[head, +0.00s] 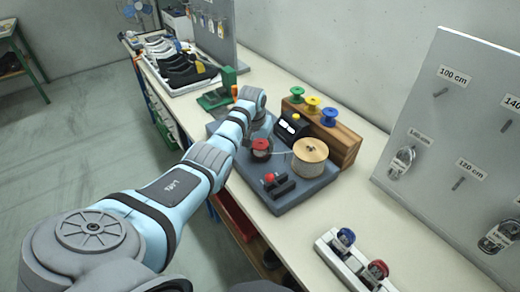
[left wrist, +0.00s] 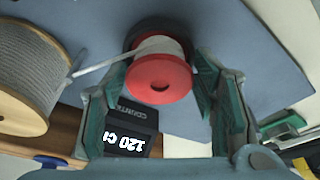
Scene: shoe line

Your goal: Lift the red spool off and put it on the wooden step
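The red spool (head: 261,146) sits on the blue-grey winding machine (head: 300,192), with pale cord on it. It also shows in the left wrist view (left wrist: 158,78), where a strand runs from it to the large cord reel. My left gripper (left wrist: 162,84) has its two green-lined fingers spread, one on each side of the spool. They look close to its rim, but I cannot tell whether they touch. In the head view my wrist largely hides the gripper. The wooden step (head: 347,143) stands behind the machine and bears green, yellow and blue spools. My right gripper is not in view.
The large cord reel (head: 309,153) stands right of the red spool. A black counter (left wrist: 130,130) reads 120 and lies close to the fingers. A red-knobbed lever (head: 274,182) is at the front. A pegboard (head: 455,130) rises at right.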

